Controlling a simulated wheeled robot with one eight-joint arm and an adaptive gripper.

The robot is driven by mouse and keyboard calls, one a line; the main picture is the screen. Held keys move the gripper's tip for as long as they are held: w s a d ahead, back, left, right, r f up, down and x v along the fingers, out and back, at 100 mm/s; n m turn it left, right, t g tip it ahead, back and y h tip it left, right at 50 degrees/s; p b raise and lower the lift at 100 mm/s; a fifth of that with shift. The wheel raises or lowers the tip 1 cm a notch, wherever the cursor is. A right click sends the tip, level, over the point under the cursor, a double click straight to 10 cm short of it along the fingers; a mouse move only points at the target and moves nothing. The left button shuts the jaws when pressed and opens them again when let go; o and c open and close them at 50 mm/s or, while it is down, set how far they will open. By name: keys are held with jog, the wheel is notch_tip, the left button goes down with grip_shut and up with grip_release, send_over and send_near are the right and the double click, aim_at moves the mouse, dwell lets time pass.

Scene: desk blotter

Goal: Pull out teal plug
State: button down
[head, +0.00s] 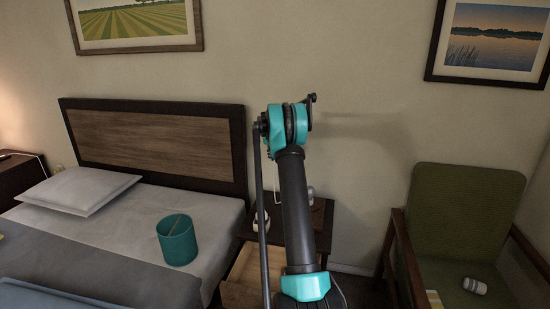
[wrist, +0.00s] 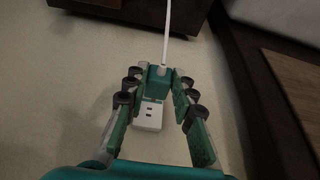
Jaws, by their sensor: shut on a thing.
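In the wrist view, the teal plug (wrist: 158,80) sits between the fingertips of my gripper (wrist: 161,75), which is shut on it. A white cord (wrist: 168,30) runs from the plug up out of the picture. A white socket (wrist: 147,117) shows just below the plug on the pale surface, with dark slots visible on its face. I cannot tell whether any prongs are still inside it. In the head view my own arm stands in the middle, and neither the plug nor my gripper can be made out.
In the head view, a bed (head: 135,222) with a teal bin (head: 176,240) on it stands left. A nightstand (head: 318,222) with an open drawer (head: 243,268) is behind my arm. A green armchair (head: 465,215) stands right. Dark furniture flanks the wrist view (wrist: 262,90).

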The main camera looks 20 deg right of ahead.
jog(key=shift+r, duration=0.15)
notch_tip(320, 180, up, 4)
jog(key=shift+f, duration=0.15)
dwell(0.6)
